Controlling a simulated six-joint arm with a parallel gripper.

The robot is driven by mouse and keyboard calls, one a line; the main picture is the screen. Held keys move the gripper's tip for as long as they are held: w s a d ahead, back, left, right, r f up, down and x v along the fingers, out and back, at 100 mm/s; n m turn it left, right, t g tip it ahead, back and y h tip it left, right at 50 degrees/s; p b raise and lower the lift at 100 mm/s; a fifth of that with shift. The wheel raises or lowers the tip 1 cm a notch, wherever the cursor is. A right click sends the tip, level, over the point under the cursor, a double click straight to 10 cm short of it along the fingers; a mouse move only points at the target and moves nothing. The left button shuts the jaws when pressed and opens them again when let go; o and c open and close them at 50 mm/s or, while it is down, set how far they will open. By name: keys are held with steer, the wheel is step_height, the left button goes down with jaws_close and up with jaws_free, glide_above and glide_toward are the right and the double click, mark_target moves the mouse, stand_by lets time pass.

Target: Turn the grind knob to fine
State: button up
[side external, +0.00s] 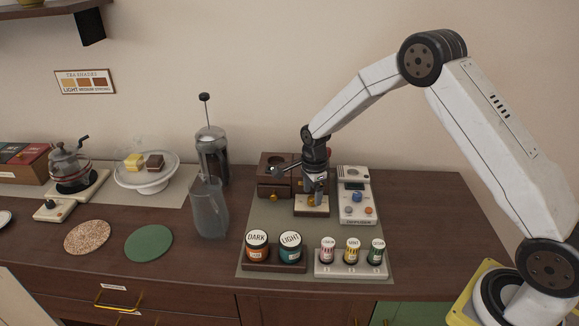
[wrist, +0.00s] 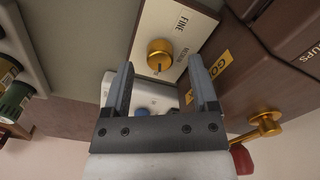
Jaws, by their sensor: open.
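The grind knob (wrist: 161,52) is a round gold knob on a cream panel (wrist: 150,22). The panel reads FINE, with another partly covered label nearer my gripper. A small dark mark shows on the knob's lower side; its exact setting is hard to tell. In the side view the panel (side external: 303,211) lies on the grey-green mat, with the knob (side external: 311,201) just under my gripper. My gripper (wrist: 161,66) is open and empty, its fingers on either side of the knob in the wrist view. Whether they reach down around it, I cannot tell.
A wooden grinder box (side external: 267,189) with a gold handle stands close behind left. A white diffuser unit (side external: 368,208) stands close right. DARK and LIGHT jars (side external: 257,244) and several small bottles (side external: 352,250) stand in front. A glass pitcher (side external: 209,212) stands left.

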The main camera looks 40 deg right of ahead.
steer(key=shift+f, duration=0.85)
jaws_close()
